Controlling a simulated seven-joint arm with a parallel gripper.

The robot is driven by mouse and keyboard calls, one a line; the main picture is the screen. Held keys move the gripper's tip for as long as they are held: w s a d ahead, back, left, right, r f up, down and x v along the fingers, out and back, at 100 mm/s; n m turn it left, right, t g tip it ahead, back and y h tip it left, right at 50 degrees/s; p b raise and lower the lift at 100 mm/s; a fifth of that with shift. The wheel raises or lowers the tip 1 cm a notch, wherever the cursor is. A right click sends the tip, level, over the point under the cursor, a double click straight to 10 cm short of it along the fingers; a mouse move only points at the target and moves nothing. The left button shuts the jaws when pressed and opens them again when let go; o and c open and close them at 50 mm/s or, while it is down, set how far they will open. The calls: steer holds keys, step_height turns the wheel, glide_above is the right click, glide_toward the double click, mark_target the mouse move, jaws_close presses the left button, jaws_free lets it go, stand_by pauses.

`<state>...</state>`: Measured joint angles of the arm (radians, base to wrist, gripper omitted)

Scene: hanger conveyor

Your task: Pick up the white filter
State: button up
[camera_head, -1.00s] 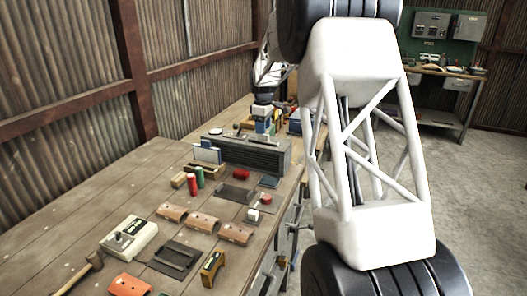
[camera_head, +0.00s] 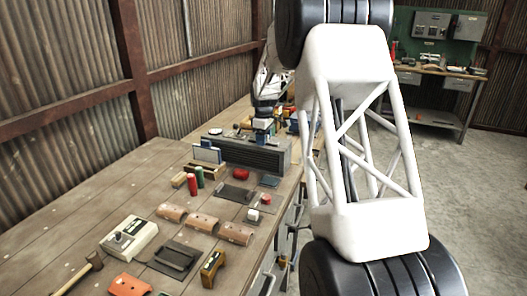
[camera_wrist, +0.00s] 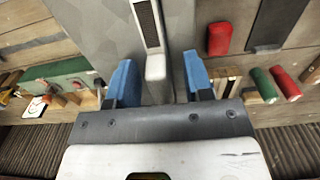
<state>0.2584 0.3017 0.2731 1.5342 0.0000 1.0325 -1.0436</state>
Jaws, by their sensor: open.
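A pale, narrow piece with a dark mesh strip (camera_wrist: 149,28) lies between my fingers in the wrist view; it may be the white filter, but I cannot tell for sure. Around it is the mottled grey top of a box (camera_wrist: 85,25), which shows in the head view as a dark finned box (camera_head: 262,157). My gripper (camera_wrist: 160,80) is open, with blue fingertips on either side of the pale piece. I cannot tell whether they touch it. In the head view my gripper is small and partly hidden above the box's far side.
A red block (camera_wrist: 219,38) lies close to the box. The table's left side is mostly clear.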

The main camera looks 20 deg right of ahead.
steer(key=shift+c, duration=0.2)
jaws_close()
steer(key=shift+r, duration=0.15)
step_height(320, 180, up, 18)
stand_by(0.8)
steer(key=shift+r, duration=0.25)
stand_by(0.6)
steer(key=shift+r, duration=0.7)
steer(key=shift+r, duration=0.65)
steer(key=shift+r, duration=1.1)
